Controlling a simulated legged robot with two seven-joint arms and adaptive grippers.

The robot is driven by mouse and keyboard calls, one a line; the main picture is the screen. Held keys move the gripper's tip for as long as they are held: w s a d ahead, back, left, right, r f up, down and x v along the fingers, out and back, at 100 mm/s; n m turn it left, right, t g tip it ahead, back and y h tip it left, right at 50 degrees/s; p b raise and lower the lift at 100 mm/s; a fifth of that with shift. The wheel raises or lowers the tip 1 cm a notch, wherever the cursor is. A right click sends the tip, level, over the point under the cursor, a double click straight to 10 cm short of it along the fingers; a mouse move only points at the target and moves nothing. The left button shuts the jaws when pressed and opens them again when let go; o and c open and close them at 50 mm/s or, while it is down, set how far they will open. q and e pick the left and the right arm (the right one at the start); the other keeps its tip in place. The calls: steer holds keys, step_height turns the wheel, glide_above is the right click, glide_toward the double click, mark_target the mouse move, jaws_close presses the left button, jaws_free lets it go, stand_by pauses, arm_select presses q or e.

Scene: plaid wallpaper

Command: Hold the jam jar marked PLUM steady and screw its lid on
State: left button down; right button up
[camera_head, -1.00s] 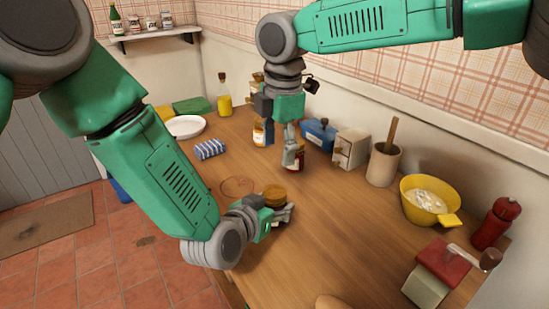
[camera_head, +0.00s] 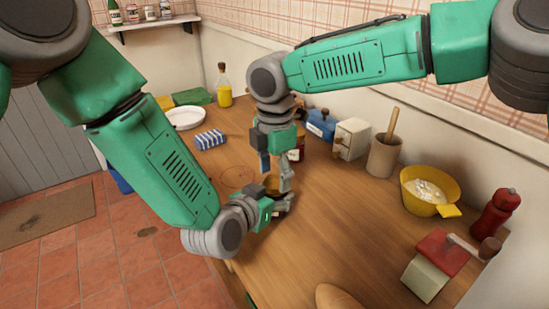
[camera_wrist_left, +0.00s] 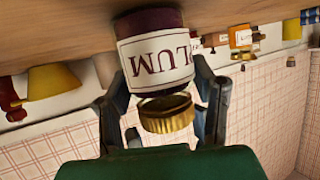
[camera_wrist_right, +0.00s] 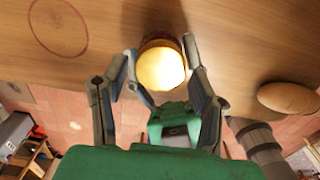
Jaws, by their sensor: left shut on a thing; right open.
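The PLUM jar (camera_wrist_left: 152,50) shows dark, with a cream label reading upside down, in the left wrist view. My left gripper (camera_head: 280,204) is shut around its sides on the wooden table; in the head view the grippers mostly hide the jar. The gold lid (camera_wrist_left: 167,113) is at the jar's mouth; whether it is seated or threaded I cannot tell. It also shows in the head view (camera_head: 271,183). My right gripper (camera_wrist_right: 159,72) points down over it, open, with one finger on each side of the lid. Contact with the lid is not clear.
Behind the right gripper stand another dark jar (camera_head: 298,150), a blue box (camera_head: 320,126) and a small drawer box (camera_head: 351,138). A utensil crock (camera_head: 384,157) and yellow bowl (camera_head: 428,190) stand right. A striped cloth (camera_head: 210,139) lies left.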

steer(key=shift+f, duration=0.8)
steer(key=c, duration=1.1)
steer(key=shift+o, duration=0.2)
steer(key=m, duration=0.3)
arm_select(q)
steer(key=shift+d, duration=0.1)
arm_select(e)
steer(key=m, duration=1.3)
steer(key=shift+a+m, duration=0.1)
steer(key=shift+m, duration=0.2)
steer(key=o, duration=1.4)
